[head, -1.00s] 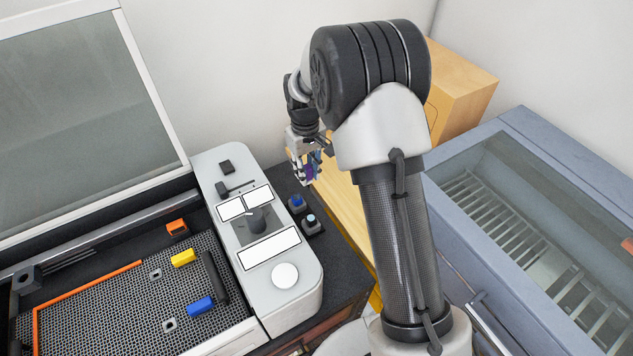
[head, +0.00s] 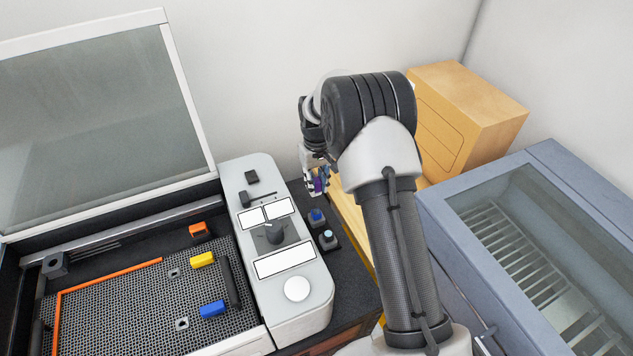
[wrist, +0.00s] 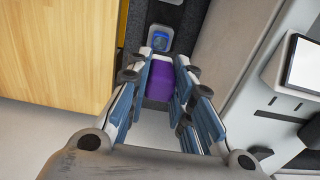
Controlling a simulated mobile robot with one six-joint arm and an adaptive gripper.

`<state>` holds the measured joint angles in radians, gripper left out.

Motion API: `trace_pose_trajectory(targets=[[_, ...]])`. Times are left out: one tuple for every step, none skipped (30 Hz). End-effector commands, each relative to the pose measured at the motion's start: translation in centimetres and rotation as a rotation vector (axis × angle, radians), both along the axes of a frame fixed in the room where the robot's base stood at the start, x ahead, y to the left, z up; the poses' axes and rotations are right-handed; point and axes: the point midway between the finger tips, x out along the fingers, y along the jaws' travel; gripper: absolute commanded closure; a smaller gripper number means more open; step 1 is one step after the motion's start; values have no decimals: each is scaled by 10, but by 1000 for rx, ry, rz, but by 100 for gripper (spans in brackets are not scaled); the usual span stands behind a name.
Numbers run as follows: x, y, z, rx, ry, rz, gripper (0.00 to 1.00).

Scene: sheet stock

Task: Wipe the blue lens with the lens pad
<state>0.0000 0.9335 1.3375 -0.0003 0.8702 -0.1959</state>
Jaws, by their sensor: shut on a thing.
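My gripper (head: 317,188) is shut on a purple block, the lens pad (wrist: 160,82), which sits between the blue-padded fingers in the wrist view. The pad also shows as a small purple patch in the head view (head: 318,185). The blue lens (head: 317,215) sits in a small dark holder on the dark strip beside the control panel. In the wrist view the blue lens (wrist: 159,40) lies just beyond the pad. The pad appears above the lens and apart from it; the exact gap is hard to tell.
A second holder with a pale teal lens (head: 328,236) stands close in front of the blue one. The grey control panel (head: 270,290) is to the left, beside a honeycomb bed with coloured blocks (head: 212,309). A wooden cabinet (head: 465,115) stands behind right.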

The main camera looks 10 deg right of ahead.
Motion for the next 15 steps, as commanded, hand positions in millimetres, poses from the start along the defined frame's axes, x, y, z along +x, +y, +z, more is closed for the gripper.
trace_pose_trajectory(targets=[[0, 0, -7, 0, 1, 0, 95], [0, 0, -9, 0, 1, 0, 95], [-1, 0, -14, 0, 2, 0, 95], [-1, 0, -17, 0, 2, 0, 95], [-1, 0, -20, 0, 2, 0, 95], [-1, 0, -25, 0, 2, 0, 95], [0, 0, -28, 0, 2, 0, 95], [0, 0, -32, 0, 2, 0, 95], [0, 0, -37, 0, 1, 0, 95], [0, 0, -40, 0, 1, 0, 95], [0, 0, -44, 0, 0, 0, 95], [0, 0, -48, 0, 0, 0, 95], [0, 0, -51, 0, 0, 0, 95], [0, 0, -54, 0, 0, 0, 95], [0, 0, -57, 0, 0, 0, 95]])
